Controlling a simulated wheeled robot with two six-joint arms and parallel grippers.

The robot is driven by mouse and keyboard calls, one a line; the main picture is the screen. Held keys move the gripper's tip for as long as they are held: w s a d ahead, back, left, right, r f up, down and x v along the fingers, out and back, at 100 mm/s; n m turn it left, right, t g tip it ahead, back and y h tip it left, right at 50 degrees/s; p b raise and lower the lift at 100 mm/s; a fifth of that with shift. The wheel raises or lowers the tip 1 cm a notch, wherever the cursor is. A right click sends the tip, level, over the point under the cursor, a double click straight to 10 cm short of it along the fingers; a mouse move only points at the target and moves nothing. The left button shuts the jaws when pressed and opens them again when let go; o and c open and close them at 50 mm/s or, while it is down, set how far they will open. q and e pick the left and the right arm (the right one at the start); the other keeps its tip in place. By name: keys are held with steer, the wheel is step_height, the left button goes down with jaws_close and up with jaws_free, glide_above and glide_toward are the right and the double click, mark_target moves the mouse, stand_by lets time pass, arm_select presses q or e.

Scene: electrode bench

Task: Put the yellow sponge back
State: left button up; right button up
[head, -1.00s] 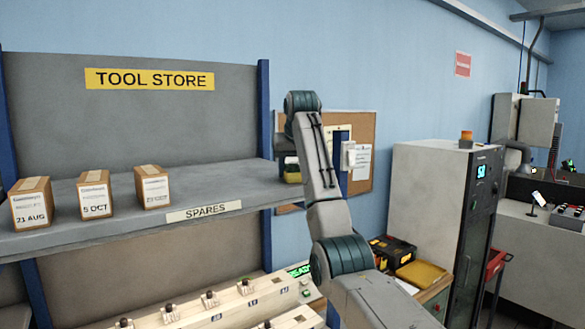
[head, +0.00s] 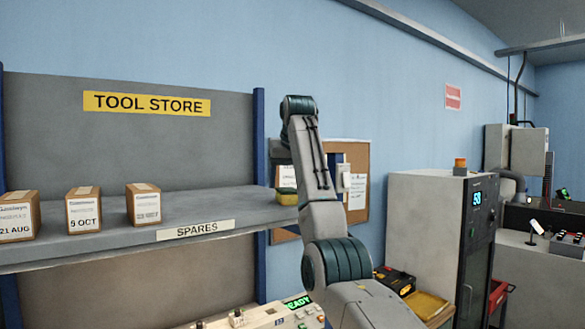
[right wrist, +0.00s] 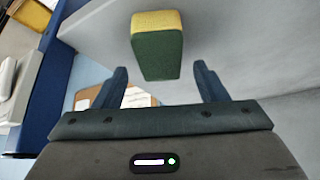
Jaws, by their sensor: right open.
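The yellow sponge (head: 287,198), yellow with a green face, is at the right end of the grey shelf (head: 170,215) marked SPARES. In the right wrist view the sponge (right wrist: 157,45) stands ahead, its green face towards me. My right gripper (right wrist: 160,70) is open, with one finger on each side of the sponge's near end. Gaps show between the sponge and both fingers; I cannot tell how far it reaches between them. In the head view my raised right arm hides most of that gripper. My left gripper is not in view.
Several small cartons (head: 83,210) stand along the shelf's left part. A blue post (head: 259,150) stands at its right end, with a notice board (head: 357,190) behind. A grey cabinet (head: 425,230) and a yellow tray (head: 428,306) are on the right. The shelf between cartons and sponge is clear.

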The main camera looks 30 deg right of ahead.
steer(key=shift+s+a+b, duration=0.1)
steer(key=shift+s+b, duration=0.1)
steer(key=shift+b, duration=0.95)
arm_select(q)
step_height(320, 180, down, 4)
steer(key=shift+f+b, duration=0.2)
steer(key=shift+b, duration=0.3)
arm_select(e)
steer(key=v, duration=0.8)
steer(key=shift+r, duration=0.1)
